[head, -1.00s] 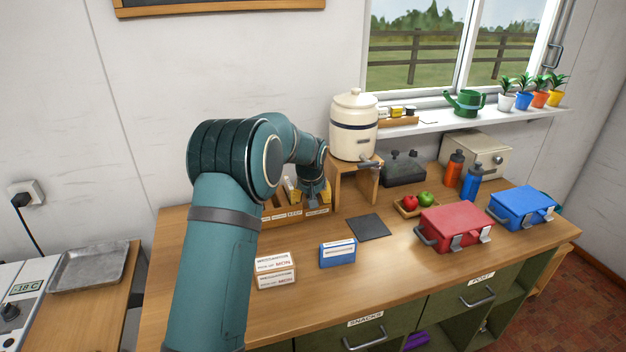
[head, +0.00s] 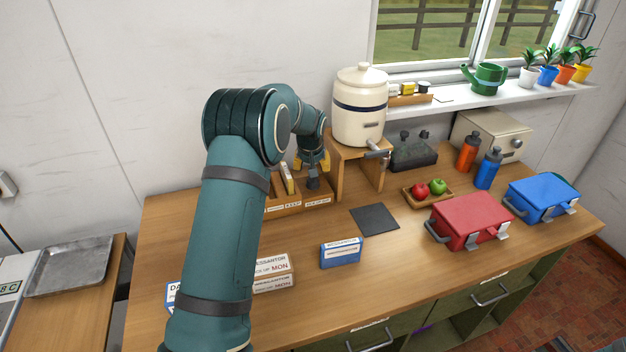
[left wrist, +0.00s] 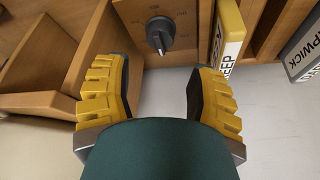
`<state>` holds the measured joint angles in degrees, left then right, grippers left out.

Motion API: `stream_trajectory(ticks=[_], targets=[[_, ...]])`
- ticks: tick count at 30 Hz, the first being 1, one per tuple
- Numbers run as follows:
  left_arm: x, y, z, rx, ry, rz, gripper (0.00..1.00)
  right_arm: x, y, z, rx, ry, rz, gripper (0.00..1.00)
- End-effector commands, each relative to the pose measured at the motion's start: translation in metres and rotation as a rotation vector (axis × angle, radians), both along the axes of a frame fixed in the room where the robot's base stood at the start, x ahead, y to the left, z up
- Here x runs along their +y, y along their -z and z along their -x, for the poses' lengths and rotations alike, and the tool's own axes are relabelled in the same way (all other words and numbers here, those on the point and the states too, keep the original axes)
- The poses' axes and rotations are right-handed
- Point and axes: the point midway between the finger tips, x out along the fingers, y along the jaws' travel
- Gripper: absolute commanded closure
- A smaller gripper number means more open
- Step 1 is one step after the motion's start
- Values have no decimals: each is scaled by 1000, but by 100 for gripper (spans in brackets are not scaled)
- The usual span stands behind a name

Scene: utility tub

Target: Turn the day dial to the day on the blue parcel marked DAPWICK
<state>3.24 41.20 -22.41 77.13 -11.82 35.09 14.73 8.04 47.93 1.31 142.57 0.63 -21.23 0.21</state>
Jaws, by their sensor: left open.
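In the head view the gripper (head: 312,172) is at the wooden organiser (head: 285,208), and the dial is hidden. A blue-edged parcel (head: 171,293) reading "DA" is mostly hidden behind my arm. A label ending "PWICK" (left wrist: 306,58) shows on a grey-sided thing in the wrist view. My right gripper is not in view.
A blue parcel (head: 341,253) with unreadable lettering and a white parcel (head: 273,271) marked MON lie in front. A dark mat (head: 375,219), fruit tray (head: 428,195), red box (head: 470,220) and cream crock (head: 360,105) stand to the right. A yellow-edged item (left wrist: 228,35) is beside the dial.

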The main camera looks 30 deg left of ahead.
Motion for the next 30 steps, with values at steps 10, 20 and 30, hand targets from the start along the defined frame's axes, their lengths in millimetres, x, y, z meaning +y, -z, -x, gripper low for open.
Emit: stream_trajectory(ticks=[10,20,30], targets=[[12,63,-22,1,0,0,43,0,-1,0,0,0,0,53],[16,87,-32,-1,0,0,43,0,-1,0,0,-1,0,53],[16,87,-32,0,0,1,62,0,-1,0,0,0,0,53]])
